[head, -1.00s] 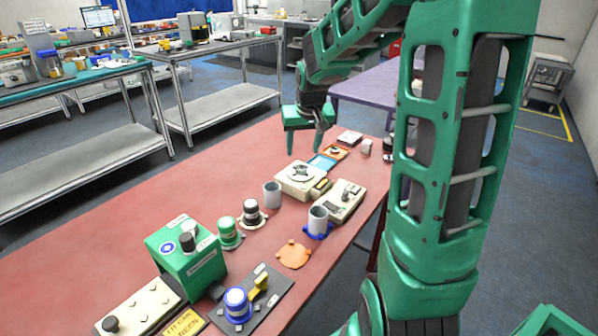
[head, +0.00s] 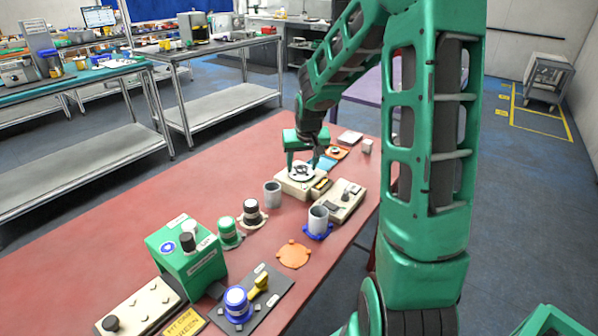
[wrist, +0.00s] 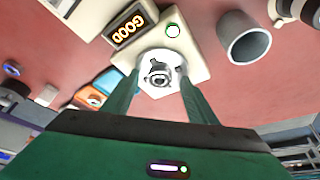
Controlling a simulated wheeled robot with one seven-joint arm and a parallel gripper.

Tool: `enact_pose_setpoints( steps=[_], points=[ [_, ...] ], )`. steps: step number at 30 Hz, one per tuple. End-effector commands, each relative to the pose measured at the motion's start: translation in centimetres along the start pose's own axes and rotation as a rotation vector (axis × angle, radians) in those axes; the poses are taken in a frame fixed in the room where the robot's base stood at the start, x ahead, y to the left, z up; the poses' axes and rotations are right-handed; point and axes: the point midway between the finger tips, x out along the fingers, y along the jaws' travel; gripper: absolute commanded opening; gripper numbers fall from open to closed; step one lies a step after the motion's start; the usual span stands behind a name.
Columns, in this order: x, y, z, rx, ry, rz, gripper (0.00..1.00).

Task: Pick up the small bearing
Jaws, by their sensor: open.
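The small bearing (wrist: 158,76) is a metal ring in the wrist view. It sits on a round white plate (wrist: 160,58) on top of a beige device (wrist: 190,30) with a lit screen (wrist: 130,27) reading GOOD. My gripper (wrist: 159,80) is open, with one green finger on each side of the bearing and nothing held. In the head view my gripper (head: 303,166) is above the beige device (head: 291,187), at the far part of the red table. I cannot tell the exact height of the fingertips over the plate.
A grey cup (head: 272,195) stands close to the device, and another cup (head: 318,219) stands on a blue base. Blue and orange trays (head: 337,153) lie behind. A green box (head: 190,260) and blue-banded part (head: 238,303) are nearer. The table's left side (head: 170,195) is clear.

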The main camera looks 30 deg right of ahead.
Motion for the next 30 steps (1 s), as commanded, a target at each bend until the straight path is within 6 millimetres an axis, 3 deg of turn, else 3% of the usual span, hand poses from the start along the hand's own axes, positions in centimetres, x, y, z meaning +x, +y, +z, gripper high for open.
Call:
enact_pose_setpoints(
  steps=[2, 7, 9, 20, 28, 30],
  points=[
    [0.0, 0.0, 0.0, 0.000, 0.000, 0.000, 0.50],
    [0.0, 0.0, 0.0, 0.000, 0.000, 0.000, 0.09],
    [0.0, 0.0, 0.0, 0.000, 0.000, 0.000, 0.03],
    [-0.5, 0.0, -0.3, 0.000, 0.002, 0.000, 0.03],
    [-4.0, 0.0, -1.7, 0.000, 0.006, 0.000, 0.03],
    [-5.0, -1.2, -1.1, -0.006, 0.003, -0.002, 0.03]
  ],
)
